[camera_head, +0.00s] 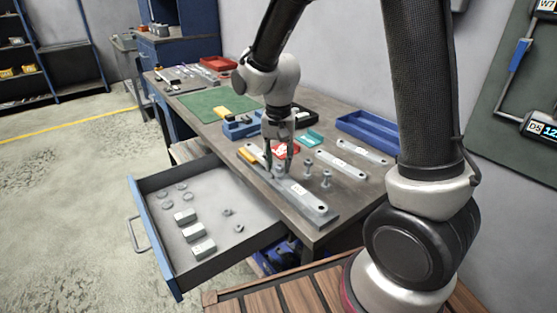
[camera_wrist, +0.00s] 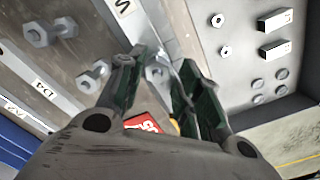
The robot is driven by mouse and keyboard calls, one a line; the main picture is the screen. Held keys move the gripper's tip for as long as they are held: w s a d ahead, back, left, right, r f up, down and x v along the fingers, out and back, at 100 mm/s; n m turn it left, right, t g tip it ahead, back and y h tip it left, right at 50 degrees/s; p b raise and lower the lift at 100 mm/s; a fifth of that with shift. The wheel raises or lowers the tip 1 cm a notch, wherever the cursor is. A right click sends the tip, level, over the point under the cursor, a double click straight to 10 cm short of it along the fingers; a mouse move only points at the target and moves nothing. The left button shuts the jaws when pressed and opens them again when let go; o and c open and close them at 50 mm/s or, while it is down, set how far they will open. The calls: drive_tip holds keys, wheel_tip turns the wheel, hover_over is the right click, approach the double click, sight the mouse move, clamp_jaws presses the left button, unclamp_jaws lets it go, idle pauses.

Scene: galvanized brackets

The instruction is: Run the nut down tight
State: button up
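A long grey galvanized bracket (camera_head: 309,199) lies along the front edge of the workbench, with a hole near its near end. My gripper (camera_head: 279,173) points down over the bracket's middle, one finger on each side of a small metal fastener. In the wrist view my gripper (camera_wrist: 156,66) has its dark green fingers apart. A shiny nut or bolt end (camera_wrist: 157,73) shows between them, with a gap visible. Its threads and seating on the bracket are hidden.
Flat bars (camera_head: 333,161), a red card (camera_head: 286,149), a blue vise-like block (camera_head: 241,126) and a blue tray (camera_head: 367,132) lie behind. A green mat (camera_head: 207,104) is farther left.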

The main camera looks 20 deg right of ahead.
drive_tip(key=n, duration=1.4)
drive_tip(key=shift+n, duration=0.4)
clamp_jaws()
